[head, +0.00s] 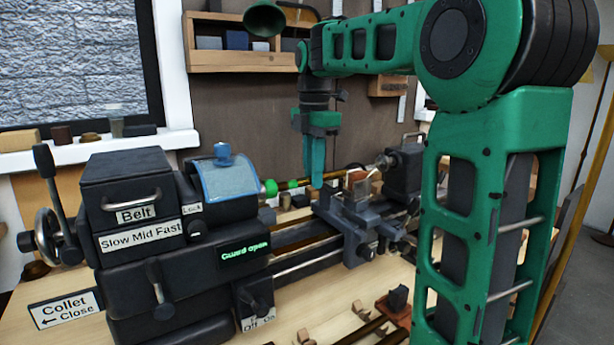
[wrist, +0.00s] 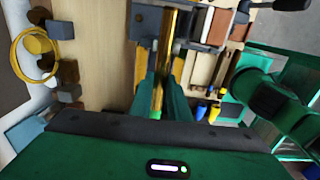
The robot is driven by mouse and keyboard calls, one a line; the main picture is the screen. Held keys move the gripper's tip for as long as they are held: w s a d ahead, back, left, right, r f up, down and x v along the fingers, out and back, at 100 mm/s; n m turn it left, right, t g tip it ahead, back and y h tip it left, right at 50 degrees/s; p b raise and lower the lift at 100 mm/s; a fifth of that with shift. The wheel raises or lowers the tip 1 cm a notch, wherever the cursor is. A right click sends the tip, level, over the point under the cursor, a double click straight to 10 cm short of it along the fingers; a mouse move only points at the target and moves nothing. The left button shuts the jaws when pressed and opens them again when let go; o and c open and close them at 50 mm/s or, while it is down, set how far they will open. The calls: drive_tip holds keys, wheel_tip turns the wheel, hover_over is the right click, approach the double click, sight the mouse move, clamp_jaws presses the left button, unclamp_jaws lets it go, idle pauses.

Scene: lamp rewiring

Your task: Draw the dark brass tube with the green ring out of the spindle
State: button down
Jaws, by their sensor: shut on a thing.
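The brass tube (head: 333,176) lies level along the lathe, with a green ring (head: 291,184) near its left part. Its left end is at the green spindle nose (head: 270,187) of the dark headstock; I cannot tell how much is inside. My gripper (head: 315,182) points straight down and is shut on the tube to the right of the ring. In the wrist view my gripper (wrist: 160,104) has the brass tube (wrist: 168,35) between its fingers. The held stretch is partly hidden by the fingers.
The blue guard (head: 226,181) sits on the headstock, whose display reads "Guard open". A grey carriage (head: 362,226) and the dark tailstock (head: 402,172) stand to the right on the bed rails. More bars and small blocks lie on the bench in front. A wooden shelf (head: 235,60) hangs behind.

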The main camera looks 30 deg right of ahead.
drive_tip(key=shift+d, duration=0.3)
drive_tip(key=shift+r, duration=0.1)
drive_tip(key=shift+r, duration=3.7)
